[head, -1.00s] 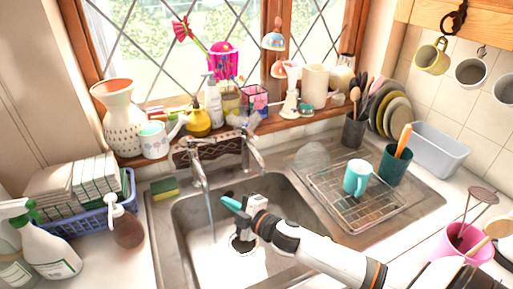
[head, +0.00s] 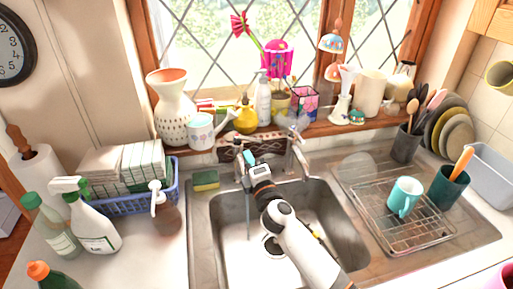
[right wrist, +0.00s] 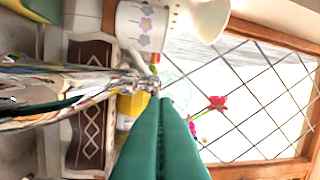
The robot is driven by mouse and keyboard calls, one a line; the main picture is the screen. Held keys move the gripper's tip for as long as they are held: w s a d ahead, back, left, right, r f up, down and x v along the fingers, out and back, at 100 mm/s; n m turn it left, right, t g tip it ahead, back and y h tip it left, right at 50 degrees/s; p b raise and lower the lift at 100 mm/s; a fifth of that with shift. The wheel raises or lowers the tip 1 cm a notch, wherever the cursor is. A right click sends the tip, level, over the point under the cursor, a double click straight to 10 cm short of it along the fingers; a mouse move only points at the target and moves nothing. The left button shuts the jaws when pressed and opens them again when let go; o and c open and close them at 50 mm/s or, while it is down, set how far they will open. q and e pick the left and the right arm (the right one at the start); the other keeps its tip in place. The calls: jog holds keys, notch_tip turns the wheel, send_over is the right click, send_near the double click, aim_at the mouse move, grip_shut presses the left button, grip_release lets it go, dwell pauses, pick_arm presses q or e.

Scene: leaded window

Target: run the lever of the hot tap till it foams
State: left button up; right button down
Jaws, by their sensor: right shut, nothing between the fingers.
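Two chrome taps stand behind the steel sink (head: 355,250): a left tap (head: 239,170) and a right tap (head: 297,155). No hot marking is readable. A thin stream of water (head: 248,205) falls from the left tap into the basin. My right gripper (head: 250,160) is shut and empty, its teal fingertips at the top of the left tap, partly hiding it. In the right wrist view the green fingers (right wrist: 163,100) end close beside the chrome tap (right wrist: 70,95); contact cannot be told. My left gripper is out of view.
A yellow-green sponge (head: 206,180) lies left of the taps. The sill behind holds a watering can (head: 201,132), a yellow bottle (head: 245,118) and a tall vase (head: 171,105). A drying rack (head: 400,235) with a turquoise mug (head: 404,196) stands right of the basin.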

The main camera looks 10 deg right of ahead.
aim_at(251, 140)
jog(key=shift+w+d+r, duration=0.2)
jog(key=shift+w+d, duration=0.45)
jog(key=shift+w+d+r, duration=0.15)
jog(key=shift+w+d, duration=0.45)
jog(key=w+d, duration=0.2)
jog(key=shift+w+d+f+b, duration=0.1)
jog(key=shift+w+d+b, duration=0.05)
jog(key=shift+d+b, duration=0.25)
